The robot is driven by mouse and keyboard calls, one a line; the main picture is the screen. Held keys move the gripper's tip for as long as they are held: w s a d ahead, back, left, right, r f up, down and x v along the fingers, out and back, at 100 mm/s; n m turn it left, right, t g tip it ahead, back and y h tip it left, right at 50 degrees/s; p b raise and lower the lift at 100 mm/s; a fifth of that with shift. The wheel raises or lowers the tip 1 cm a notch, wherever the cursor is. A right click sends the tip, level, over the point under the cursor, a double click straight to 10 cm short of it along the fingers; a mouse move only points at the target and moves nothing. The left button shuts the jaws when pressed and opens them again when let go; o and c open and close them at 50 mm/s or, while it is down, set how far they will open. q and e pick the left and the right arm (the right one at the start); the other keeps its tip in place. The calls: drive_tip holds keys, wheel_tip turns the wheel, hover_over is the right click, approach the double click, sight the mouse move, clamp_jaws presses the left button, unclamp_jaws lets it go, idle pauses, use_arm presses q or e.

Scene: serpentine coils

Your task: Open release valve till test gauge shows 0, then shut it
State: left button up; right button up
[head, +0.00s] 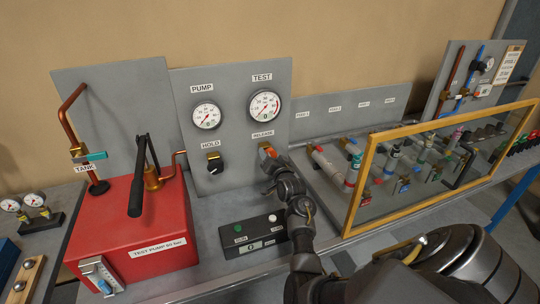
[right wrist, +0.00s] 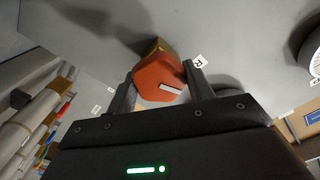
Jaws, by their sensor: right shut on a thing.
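The release valve is a red-orange knob (head: 265,149) on the grey panel under the RELEASE label. In the right wrist view the knob (right wrist: 157,72) has a white pointer mark and a brass-coloured base. My right gripper (head: 269,160) is shut on it, a finger on each side. The test gauge (head: 265,107) is above the knob, under the TEST label; its needle is too small to read surely. The pump gauge (head: 206,115) is to its left. The black hold knob (head: 215,163) is below the pump gauge. My left gripper is out of view.
A red test pump (head: 140,245) with a black lever stands left. A dark box (head: 252,238) with a green button, a white button and a small display sits below the panel. A yellow-framed clear screen (head: 355,195) stands right, before several pipes and coloured valves.

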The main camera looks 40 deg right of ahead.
drive_tip(key=shift+m+p, duration=0.45)
drive_tip(key=shift+m, duration=1.25)
drive_tip(key=o, duration=1)
drive_tip(key=b+v, duration=0.3)
drive_tip(key=v, duration=0.7)
drive_tip(key=shift+s+a, duration=0.15)
drive_tip(key=shift+s, duration=0.2)
